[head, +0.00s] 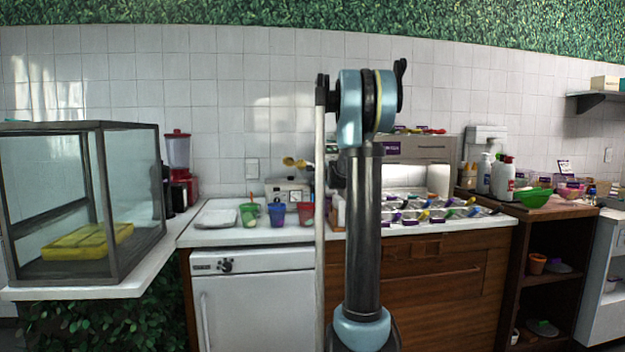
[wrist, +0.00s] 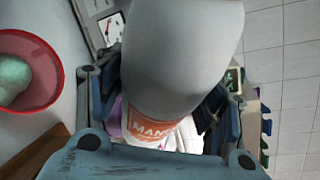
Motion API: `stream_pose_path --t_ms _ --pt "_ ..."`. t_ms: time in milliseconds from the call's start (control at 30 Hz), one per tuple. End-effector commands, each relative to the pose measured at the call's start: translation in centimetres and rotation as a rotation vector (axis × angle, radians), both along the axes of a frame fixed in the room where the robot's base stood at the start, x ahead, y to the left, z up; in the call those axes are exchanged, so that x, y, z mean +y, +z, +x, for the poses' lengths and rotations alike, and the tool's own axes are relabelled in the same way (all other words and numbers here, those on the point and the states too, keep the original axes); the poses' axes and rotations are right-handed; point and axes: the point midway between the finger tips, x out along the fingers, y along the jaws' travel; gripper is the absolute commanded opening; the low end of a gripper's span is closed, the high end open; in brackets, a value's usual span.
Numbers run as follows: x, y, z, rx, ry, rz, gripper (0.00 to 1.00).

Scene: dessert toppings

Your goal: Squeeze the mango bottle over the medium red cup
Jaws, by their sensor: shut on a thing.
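The mango bottle (wrist: 180,60) fills the middle of the wrist view, white-grey with an orange label that reads "MANG". My gripper (wrist: 160,105) is shut on it, with a finger on either side. The red cup (wrist: 58,78) is at the left edge of the wrist view, beside the bottle, with a pale green scoop inside. In the head view the red cup (head: 306,209) stands on the counter, right of the blue cup. My arm hides the gripper and bottle there. The bottle's nozzle is not visible, and I cannot tell whether it is over the cup.
A green cup (head: 249,216) and a blue cup (head: 277,217) stand left of the red one, near a white tray (head: 215,218). A scale (head: 288,190) is behind them. Topping bins (head: 425,215) fill the counter on the right. A glass case (head: 130,190) stands far left.

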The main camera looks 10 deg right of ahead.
Motion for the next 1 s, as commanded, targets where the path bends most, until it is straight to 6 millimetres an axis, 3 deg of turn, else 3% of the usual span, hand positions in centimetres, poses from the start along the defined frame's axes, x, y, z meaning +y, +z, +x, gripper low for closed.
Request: stream_pose_path --t_ms 1000 --pt "-4.3 0.7 2.5 -0.241 -0.001 -0.408 0.39"
